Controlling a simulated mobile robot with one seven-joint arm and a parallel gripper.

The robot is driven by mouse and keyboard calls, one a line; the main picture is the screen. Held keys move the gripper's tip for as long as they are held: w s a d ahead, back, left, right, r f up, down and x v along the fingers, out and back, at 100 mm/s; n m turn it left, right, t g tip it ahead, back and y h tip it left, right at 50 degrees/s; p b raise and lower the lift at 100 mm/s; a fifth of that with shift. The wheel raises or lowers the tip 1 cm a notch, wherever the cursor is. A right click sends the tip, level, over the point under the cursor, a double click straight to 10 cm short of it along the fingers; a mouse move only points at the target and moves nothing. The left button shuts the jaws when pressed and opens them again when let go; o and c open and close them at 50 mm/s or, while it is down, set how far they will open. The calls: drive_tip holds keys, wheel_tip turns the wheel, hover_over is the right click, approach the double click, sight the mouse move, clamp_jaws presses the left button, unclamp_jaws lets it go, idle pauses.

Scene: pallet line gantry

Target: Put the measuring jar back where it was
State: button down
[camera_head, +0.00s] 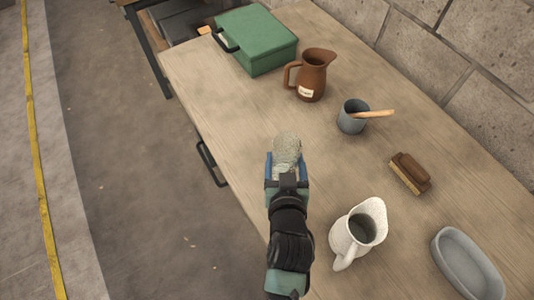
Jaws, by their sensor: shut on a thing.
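My gripper (286,167) is over the front part of the wooden table. Its blue fingers are shut on a pale grey-green speckled thing (287,146) with a rounded top. The gripper hides its lower part, and I cannot tell whether it touches the table or whether it is the measuring jar. A white speckled jug (348,238) stands to the right of my wrist, apart from it. A brown jug (313,75) with a small pale label stands upright farther back.
On the wooden table (225,120) are a green case (262,42), a grey cup (350,119) with a wooden-handled tool, a brush (410,174) and a grey oval dish (466,262). A block wall (440,50) runs behind. Bare tabletop lies left of my gripper.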

drive_tip(key=w+a+r+n+y+b, duration=0.2)
drive_tip(key=w+r+b, duration=0.15)
drive_tip(key=w, duration=0.45)
wheel_tip(320, 180, down, 10)
drive_tip(key=shift+d+f+b, duration=0.1)
drive_tip(key=shift+d+b, duration=0.05)
drive_tip(key=shift+b, duration=0.25)
drive_tip(key=shift+f, duration=0.2)
unclamp_jaws()
drive_tip(key=shift+r, duration=0.1)
